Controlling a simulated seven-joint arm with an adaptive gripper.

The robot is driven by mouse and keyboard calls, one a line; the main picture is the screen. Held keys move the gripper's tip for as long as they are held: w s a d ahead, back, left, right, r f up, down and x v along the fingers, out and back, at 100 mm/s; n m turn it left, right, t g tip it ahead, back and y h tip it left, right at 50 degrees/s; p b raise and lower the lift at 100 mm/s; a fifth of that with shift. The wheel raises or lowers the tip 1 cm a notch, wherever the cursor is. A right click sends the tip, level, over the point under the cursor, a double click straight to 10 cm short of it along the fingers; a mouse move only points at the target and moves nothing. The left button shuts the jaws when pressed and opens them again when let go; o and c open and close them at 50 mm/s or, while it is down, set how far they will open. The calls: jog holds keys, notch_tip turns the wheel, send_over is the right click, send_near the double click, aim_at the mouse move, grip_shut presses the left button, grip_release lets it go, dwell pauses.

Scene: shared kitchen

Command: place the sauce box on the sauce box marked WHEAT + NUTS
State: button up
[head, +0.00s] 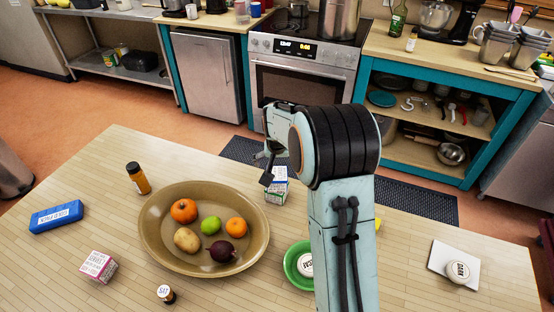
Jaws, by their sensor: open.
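A small white box with green printing (278,188) stands on the wooden table just right of the large bowl. My gripper (268,170) is at its upper left, and my arm hides part of that area. I cannot tell whether this is one box or two stacked, nor whether my gripper touches it. A second small box, white and pink with printed sides (98,266), stands at the table's front left. The print on both boxes is too small to read for WHEAT + NUTS. My gripper is open, with its fingers partly hidden.
A wide tan bowl (152,240) holds several fruits and vegetables. An orange-brown bottle (138,178), a blue case (56,217) and a small dark jar (166,294) stand around it. A green bowl (291,272) is partly behind my arm. A white board (440,262) bears a round-lidded jar (458,270).

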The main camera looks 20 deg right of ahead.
jog(key=s+a+r+n+g+y, duration=0.15)
jog(key=s+a+r, duration=0.3)
jog(key=s, duration=0.45)
jog(key=s+a+r+n+g, duration=0.15)
jog(key=s+a+r, duration=0.3)
jog(key=s, duration=0.45)
jog(key=s+a+f+n+g+y, duration=0.1)
jog(key=s+a, duration=0.3)
jog(key=s, duration=1.2)
jog(key=shift+s+n, duration=0.15)
jog(key=shift+n, duration=0.65)
